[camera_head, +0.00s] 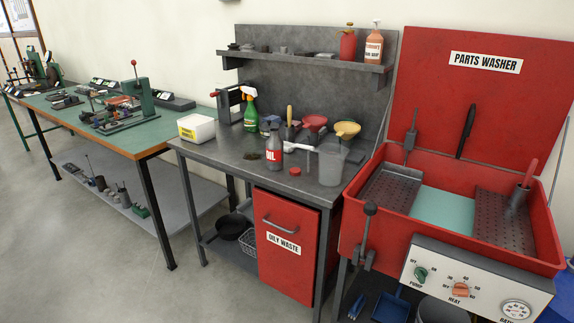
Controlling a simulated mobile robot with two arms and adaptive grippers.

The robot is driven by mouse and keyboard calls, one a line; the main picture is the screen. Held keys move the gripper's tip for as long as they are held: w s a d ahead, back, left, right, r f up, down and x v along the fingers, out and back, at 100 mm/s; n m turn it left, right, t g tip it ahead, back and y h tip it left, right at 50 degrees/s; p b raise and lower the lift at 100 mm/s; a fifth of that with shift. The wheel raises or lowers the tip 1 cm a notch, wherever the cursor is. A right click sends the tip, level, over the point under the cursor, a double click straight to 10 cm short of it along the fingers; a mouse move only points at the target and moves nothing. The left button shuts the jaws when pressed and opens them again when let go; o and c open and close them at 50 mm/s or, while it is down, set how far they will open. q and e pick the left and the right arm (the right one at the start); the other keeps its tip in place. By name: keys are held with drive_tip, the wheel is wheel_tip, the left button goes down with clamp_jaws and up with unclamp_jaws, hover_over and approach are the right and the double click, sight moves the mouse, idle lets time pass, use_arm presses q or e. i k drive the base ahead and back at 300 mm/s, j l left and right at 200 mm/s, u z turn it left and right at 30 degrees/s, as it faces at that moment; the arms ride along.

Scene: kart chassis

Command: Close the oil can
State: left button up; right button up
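The oil can (274,151) is a grey bottle with a red label reading OIL. It stands upright near the front of the dark workbench (230,152). A small red cap (296,171) lies on the bench just right of it, apart from it. The can's top is too small to make out clearly. Neither of my grippers shows in this view.
A clear container (333,164) stands right of the cap. Funnels (346,130), a green spray bottle (250,110) and a white tub (196,128) stand around the can. The red parts washer (446,200) is at right. A red oily waste bin (286,246) is below.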

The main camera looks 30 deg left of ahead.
sight(274, 145)
drive_tip(key=i+j+z, duration=0.1)
drive_tip(key=j, duration=0.4)
drive_tip(key=i+j+z, duration=0.15)
drive_tip(key=j, duration=0.3)
drive_tip(key=i+j+z, duration=0.1)
drive_tip(key=j, duration=0.4)
drive_tip(key=i+j+z, duration=0.1)
drive_tip(key=j, duration=0.4)
